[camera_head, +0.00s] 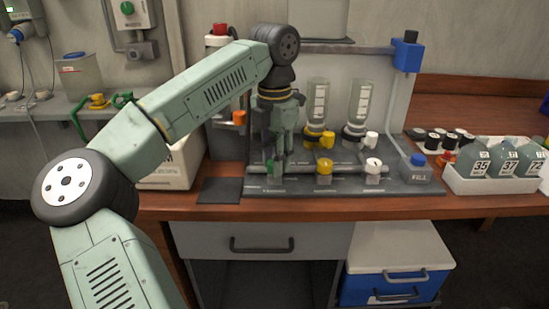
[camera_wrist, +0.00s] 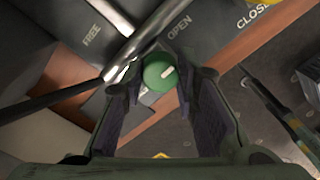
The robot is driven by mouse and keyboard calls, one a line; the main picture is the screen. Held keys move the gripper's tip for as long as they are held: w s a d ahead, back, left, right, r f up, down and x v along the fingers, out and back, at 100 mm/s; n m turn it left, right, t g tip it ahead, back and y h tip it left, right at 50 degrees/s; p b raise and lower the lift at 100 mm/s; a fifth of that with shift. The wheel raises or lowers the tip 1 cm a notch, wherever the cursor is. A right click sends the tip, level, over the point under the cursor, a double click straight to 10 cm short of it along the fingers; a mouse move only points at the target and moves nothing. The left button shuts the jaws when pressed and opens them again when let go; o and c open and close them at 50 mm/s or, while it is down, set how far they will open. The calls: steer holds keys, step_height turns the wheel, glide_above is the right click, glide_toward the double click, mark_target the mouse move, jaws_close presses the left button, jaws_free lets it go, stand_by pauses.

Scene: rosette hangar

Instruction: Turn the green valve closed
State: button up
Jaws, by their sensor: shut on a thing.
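The green valve (camera_wrist: 158,73) is a round green knob with a short white mark, seen in the wrist view between my fingertips. My gripper (camera_wrist: 160,78) points down over it and is shut on it. In the head view my gripper (camera_head: 276,163) is at the left end of the pipe rack and hides most of the green valve. The label FREE (camera_wrist: 91,36) is at the upper left.
A yellow valve (camera_head: 323,167) and a white valve (camera_head: 373,165) sit on the same rack to the right. Two upturned bottles (camera_head: 359,100) stand behind them. A blue box (camera_head: 407,56) tops the right post. A white crate (camera_head: 490,183) of labelled bottles is farther right.

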steer(key=shift+m+p, duration=0.3)
steer(key=shift+m, duration=0.1)
jaws_close()
steer(key=m+p, duration=0.1)
steer(key=m, duration=0.1)
steer(key=shift+r+m+p, duration=0.15)
steer(key=shift+m+p, duration=0.25)
steer(key=m+p, duration=0.2)
steer(key=m, duration=0.3)
steer(key=shift+m, duration=0.3)
steer(key=m+p, duration=0.1)
steer(key=m, duration=0.7)
steer(key=shift+m+p, duration=0.3)
steer(key=shift+p, duration=0.1)
steer(key=o, duration=1.1)
jaws_free()
